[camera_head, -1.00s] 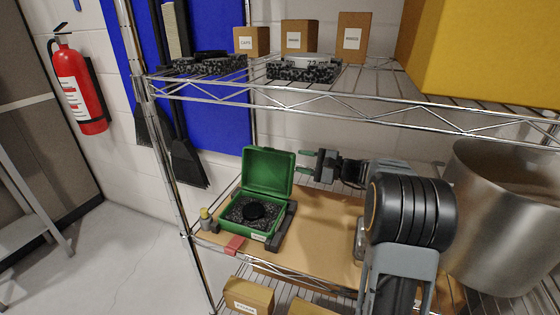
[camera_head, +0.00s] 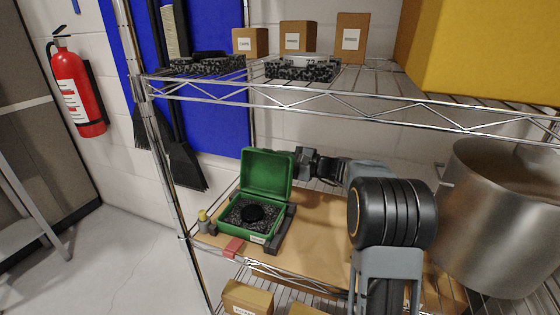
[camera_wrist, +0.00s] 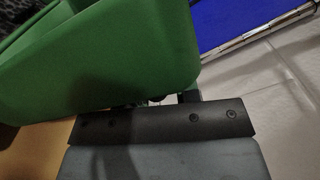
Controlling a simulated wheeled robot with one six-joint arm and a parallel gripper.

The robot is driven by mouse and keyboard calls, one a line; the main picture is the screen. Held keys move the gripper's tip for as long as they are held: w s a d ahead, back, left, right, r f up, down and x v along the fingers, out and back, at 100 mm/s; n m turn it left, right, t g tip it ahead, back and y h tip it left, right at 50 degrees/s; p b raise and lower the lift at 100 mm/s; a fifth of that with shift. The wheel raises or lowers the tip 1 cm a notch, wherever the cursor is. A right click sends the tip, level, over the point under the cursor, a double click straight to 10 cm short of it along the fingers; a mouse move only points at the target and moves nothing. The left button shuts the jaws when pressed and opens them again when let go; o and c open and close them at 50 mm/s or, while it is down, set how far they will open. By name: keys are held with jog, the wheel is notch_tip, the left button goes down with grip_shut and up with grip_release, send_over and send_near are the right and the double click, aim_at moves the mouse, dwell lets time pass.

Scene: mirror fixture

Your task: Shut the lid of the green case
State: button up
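The green case (camera_head: 231,230) stands on the lower shelf with its lid (camera_head: 267,172) raised, leaning back slightly past upright. Grey foam lines the case, with a round black piece (camera_head: 251,213) in it. My gripper (camera_head: 303,162) is at the lid's upper right edge, with its fingertips hidden behind the lid. In the wrist view the green lid (camera_wrist: 120,55) fills the upper left, close in front of my gripper (camera_wrist: 165,98) and covering most of its fingers. I cannot tell whether it touches the lid.
Dark blocks (camera_head: 282,232) flank the case's right side. A small bottle with a yellow top (camera_head: 204,222) and a red block (camera_head: 233,247) are near its front left. A large metal pot (camera_head: 500,215) stands at right. The upper shelf edge (camera_head: 340,105) runs above.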

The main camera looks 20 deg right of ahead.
grip_shut()
